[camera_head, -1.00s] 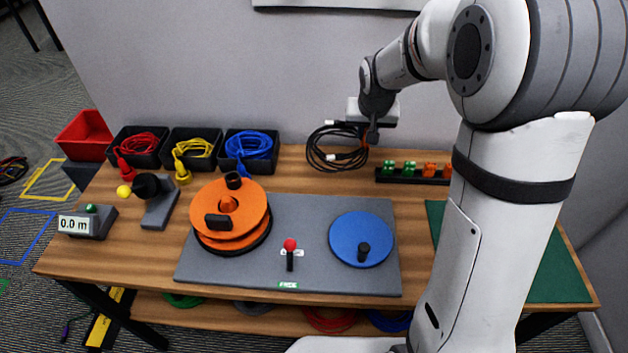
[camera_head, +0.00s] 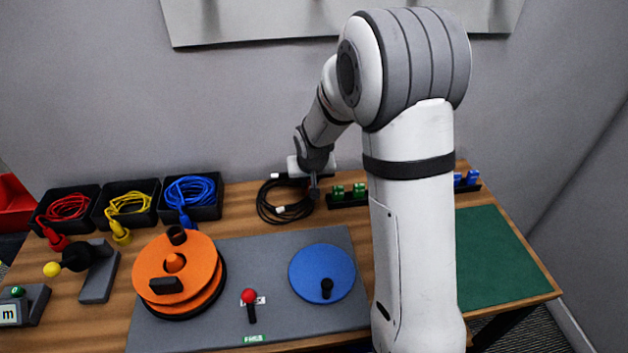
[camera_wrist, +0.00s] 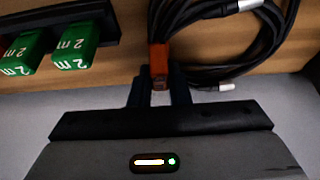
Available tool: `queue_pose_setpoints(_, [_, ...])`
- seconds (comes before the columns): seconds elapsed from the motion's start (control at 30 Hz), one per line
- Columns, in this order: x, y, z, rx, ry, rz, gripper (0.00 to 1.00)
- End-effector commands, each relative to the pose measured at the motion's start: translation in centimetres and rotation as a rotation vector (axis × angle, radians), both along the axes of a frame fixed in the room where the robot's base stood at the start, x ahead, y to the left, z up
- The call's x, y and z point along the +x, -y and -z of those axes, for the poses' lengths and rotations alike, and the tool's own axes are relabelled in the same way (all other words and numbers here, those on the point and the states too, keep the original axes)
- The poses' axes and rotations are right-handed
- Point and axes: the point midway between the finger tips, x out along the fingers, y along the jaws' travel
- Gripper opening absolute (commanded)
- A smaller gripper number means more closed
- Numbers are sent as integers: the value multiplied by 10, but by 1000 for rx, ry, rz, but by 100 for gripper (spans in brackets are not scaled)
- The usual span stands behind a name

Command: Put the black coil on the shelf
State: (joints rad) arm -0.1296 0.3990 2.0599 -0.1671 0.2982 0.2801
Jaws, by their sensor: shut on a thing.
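The black coil (camera_head: 266,213), a loop of black cable with light metal plug ends, is at the back of the table, right of the blue cable's bin. It also shows in the wrist view (camera_wrist: 216,75). My gripper (camera_head: 315,191) is over the coil's right side. In the wrist view my gripper (camera_wrist: 160,88) is shut on an orange tab (camera_wrist: 159,62) at the coil's edge. I cannot tell whether the coil touches the tabletop. The table's lower shelf is hidden now.
Black bins of red, yellow and blue cable (camera_head: 191,196) stand left. A connector rail (camera_head: 333,203) with green 2m blocks (camera_wrist: 74,47) is close right of the coil. An orange reel (camera_head: 195,255) and blue disc (camera_head: 321,273) occupy the grey mat. The green mat (camera_head: 490,250) is clear.

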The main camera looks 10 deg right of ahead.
Motion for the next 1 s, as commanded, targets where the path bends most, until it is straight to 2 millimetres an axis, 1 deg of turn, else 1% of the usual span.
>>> queue_pose_setpoints(0.2, [1,-1,0,1,2,0,0])
queue_pose_setpoints(0.3, [1,-1,3,1,2,0,0])
queue_pose_setpoints(0.33, [0,-1,3,0,2,-1,18])
queue_pose_setpoints(0.5, [0,-1,2,1,2,-1,32])
queue_pose_setpoints(0.6, [0,-1,2,1,2,-1,38])
queue_pose_setpoints(0.87, [0,-1,-1,1,2,-1,38])
queue_pose_setpoints(0.93, [-1,-1,-5,1,4,-1,38])
queue_pose_setpoints(1.0, [-4,-1,-14,0,5,-2,38])
